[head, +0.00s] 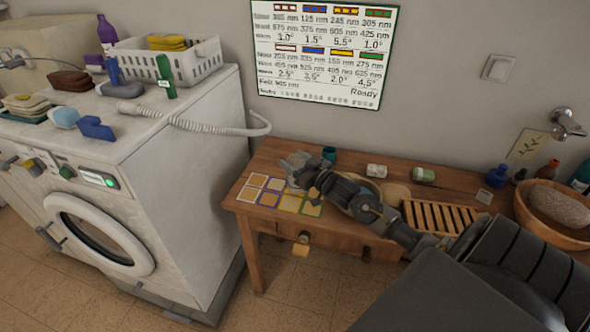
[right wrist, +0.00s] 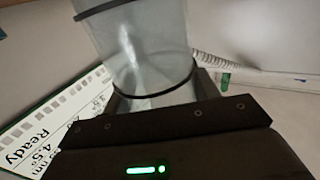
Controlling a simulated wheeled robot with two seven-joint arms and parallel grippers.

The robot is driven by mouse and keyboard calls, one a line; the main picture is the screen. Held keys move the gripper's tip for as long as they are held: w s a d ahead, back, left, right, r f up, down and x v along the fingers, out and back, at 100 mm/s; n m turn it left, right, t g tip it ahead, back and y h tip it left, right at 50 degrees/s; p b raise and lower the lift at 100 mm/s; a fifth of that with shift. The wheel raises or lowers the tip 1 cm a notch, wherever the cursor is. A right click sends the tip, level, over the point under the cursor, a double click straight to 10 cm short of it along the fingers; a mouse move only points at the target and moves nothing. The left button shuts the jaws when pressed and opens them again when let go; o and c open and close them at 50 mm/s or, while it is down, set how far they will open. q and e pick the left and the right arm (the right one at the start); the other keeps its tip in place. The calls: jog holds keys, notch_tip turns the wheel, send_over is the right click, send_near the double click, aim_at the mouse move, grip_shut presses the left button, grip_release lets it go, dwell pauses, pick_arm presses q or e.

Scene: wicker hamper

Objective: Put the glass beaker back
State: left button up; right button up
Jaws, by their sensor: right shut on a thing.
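My right gripper (head: 304,174) reaches over the left part of the wooden table, above the coloured square cards. In the right wrist view it is shut on the glass beaker (right wrist: 146,42), a clear cylinder with dark bands. The beaker's lower part is hidden behind the gripper body. In the head view the beaker is small and hard to tell from the gripper. My left gripper is not in view.
The wooden table (head: 262,160) bears coloured cards (head: 268,199), a teal cup (head: 329,154), a slatted rack (head: 437,216) and a wooden bowl (head: 524,214). A washing machine (head: 190,180) stands left with a white basket (head: 190,67). A chart (head: 322,52) hangs behind.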

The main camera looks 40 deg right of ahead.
jog(key=shift+w+d+f, duration=0.2)
jog(key=shift+w+f, duration=0.05)
jog(key=shift+f, duration=0.15)
jog(key=f, duration=0.2)
jog(key=p, duration=0.1)
jog(key=shift+w+d+f, duration=0.25)
jog(key=shift+w+f, duration=0.05)
jog(key=shift+f, duration=0.3)
jog(key=shift+s+a, duration=0.1)
jog(key=shift+f, duration=0.2)
jog(key=o, duration=1.1)
